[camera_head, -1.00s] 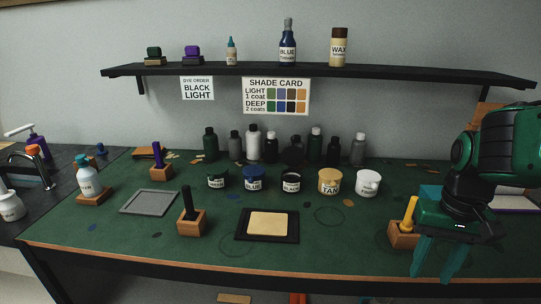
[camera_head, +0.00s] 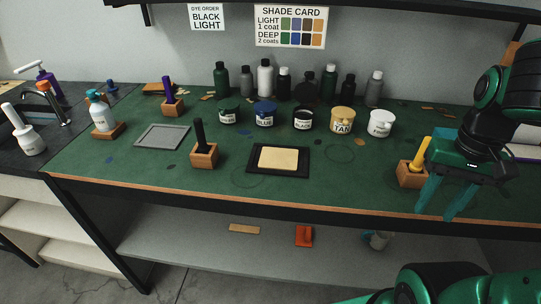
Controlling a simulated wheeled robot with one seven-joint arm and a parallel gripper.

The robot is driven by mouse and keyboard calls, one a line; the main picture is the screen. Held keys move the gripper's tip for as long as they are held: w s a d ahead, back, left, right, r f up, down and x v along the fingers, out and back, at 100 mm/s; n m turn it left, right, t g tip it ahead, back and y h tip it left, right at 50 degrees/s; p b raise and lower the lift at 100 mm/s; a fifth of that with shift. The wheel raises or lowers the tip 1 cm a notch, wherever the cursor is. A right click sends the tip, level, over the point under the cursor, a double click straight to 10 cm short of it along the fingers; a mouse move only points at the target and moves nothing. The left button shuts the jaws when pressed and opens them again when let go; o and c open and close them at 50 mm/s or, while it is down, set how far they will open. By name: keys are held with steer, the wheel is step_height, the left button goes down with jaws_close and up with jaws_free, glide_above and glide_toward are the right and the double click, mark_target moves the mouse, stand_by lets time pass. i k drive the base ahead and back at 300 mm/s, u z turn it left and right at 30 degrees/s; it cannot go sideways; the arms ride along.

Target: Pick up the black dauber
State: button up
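The black dauber (camera_head: 200,134) stands upright in a wooden block holder (camera_head: 204,156) on the green bench, left of the tan square on its black tray. My gripper (camera_head: 447,200) hangs at the right over the bench's front edge. Its two green fingers point down and are spread apart with nothing between them. It is far to the right of the black dauber, beside the yellow dauber (camera_head: 421,153) in its own holder.
A black tray with a tan square (camera_head: 307,160) lies between dauber and gripper. Lidded pots, including black (camera_head: 302,118) and tan (camera_head: 341,120), stand behind. A grey tray (camera_head: 163,137) and purple dauber (camera_head: 168,90) are at left. Bottles line the wall. A shelf (camera_head: 180,240) is below.

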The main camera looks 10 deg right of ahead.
mark_target(203, 148)
steer(key=u, duration=1.4)
steer(key=i, duration=0.5)
steer(key=u, duration=0.25)
